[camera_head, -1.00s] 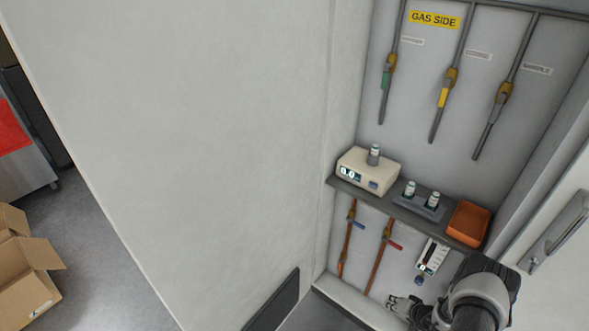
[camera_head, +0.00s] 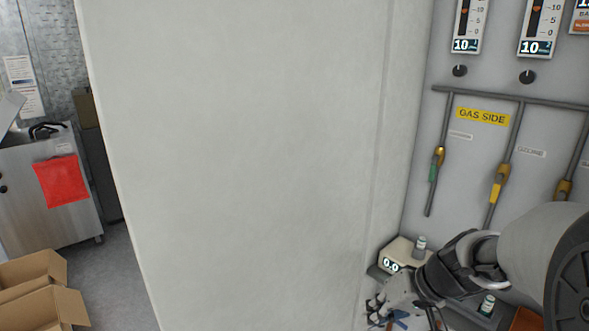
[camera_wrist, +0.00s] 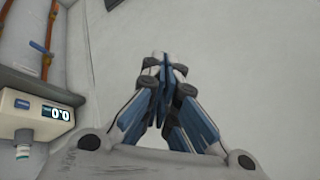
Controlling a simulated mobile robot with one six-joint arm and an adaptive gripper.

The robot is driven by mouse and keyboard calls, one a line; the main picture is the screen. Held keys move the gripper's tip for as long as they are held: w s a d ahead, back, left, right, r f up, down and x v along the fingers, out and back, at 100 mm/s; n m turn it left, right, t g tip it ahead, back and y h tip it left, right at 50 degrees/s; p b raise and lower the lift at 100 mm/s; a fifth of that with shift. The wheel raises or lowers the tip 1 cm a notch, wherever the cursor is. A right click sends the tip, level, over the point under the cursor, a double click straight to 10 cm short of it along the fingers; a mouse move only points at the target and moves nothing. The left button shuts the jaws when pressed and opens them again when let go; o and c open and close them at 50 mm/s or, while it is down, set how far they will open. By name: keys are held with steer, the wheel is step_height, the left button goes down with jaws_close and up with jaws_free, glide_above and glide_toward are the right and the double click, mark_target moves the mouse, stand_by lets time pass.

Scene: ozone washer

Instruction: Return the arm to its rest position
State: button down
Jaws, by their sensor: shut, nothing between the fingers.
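My gripper (camera_head: 376,308) shows at the bottom of the head view, in front of the wall panel and left of the cream meter. In the wrist view my gripper (camera_wrist: 163,66) has its fingers together with nothing between them. My arm comes in from the right edge of the head view, bent at the wrist, and hides part of the shelf. The gripper appears apart from the meter, and pale wall fills the wrist view around the fingertips.
The cream meter (camera_head: 397,256) reading 0.0 stands close to my wrist; it also shows in the wrist view (camera_wrist: 20,115). Gas pipes with valves (camera_head: 499,185) run up the back wall. A large pale panel (camera_head: 240,160) fills the middle. Cardboard boxes (camera_head: 38,290) lie at lower left.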

steer(key=s+a+r+h, duration=0.1)
steer(key=s+r+h, duration=0.1)
steer(key=s, duration=0.9)
steer(key=s+a+r+h, duration=0.1)
steer(key=s+r+h, duration=0.2)
steer(key=s, duration=0.8)
step_height(320, 180, up, 2)
steer(key=shift+s+r+t, duration=0.2)
steer(key=shift+t, duration=0.2)
steer(key=shift+a, duration=0.1)
